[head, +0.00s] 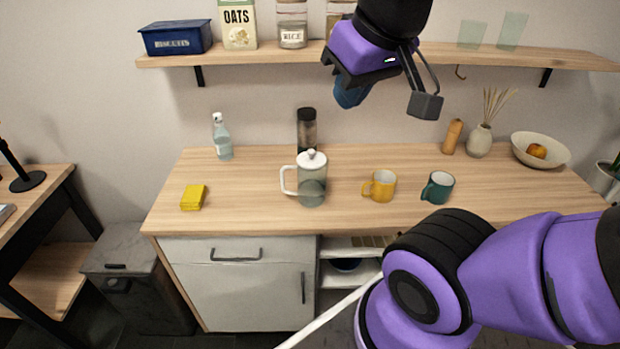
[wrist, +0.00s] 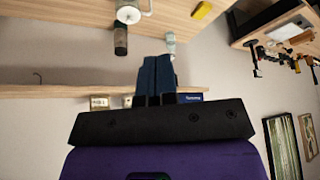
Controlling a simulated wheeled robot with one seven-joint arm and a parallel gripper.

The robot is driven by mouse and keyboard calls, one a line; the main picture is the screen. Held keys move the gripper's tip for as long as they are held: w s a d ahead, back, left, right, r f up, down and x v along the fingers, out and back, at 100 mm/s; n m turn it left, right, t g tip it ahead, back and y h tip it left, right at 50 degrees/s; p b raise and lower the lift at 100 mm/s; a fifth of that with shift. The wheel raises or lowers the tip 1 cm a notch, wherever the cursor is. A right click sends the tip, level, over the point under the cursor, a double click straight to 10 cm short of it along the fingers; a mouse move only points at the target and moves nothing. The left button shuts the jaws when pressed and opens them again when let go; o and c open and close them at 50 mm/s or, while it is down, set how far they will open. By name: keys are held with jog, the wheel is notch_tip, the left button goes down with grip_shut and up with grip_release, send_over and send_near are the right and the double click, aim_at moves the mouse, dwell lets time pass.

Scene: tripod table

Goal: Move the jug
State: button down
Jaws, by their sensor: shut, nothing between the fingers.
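The jug (head: 312,180), a glass body with a white lid and white handle, stands upright on the wooden counter. Its handle points left in the head view. In the wrist view the jug (wrist: 129,14) shows upside down at the top edge. My gripper (head: 350,95) is above and behind the jug, near shelf height, and apart from it. Its blue fingers (wrist: 157,75) lie together in the wrist view, shut with nothing between them.
A dark-topped grinder (head: 307,130) stands just behind the jug. A yellow mug (head: 380,187) and a green mug (head: 438,188) are to its right. A bottle (head: 222,138) and yellow sponge (head: 193,197) are to its left. A wall shelf (head: 260,54) runs above.

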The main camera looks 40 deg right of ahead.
jog(key=w+f+n+g+h, duration=0.3)
jog(key=w+f+n+g, duration=0.3)
jog(key=f+n, duration=0.15)
jog(key=n+t+h, duration=0.4)
jog(key=n+h, duration=1.1)
jog(key=n, duration=1.6)
send_near(305, 178)
jog(key=s+d, duration=0.2)
jog(key=d, duration=0.2)
jog(key=w+d, duration=0.2)
jog(key=shift+w+d+m, duration=0.1)
jog(key=shift+d+m, duration=0.15)
jog(key=shift+w+d+r, duration=0.1)
jog(key=shift+w+d, duration=0.2)
jog(key=shift+w, duration=0.15)
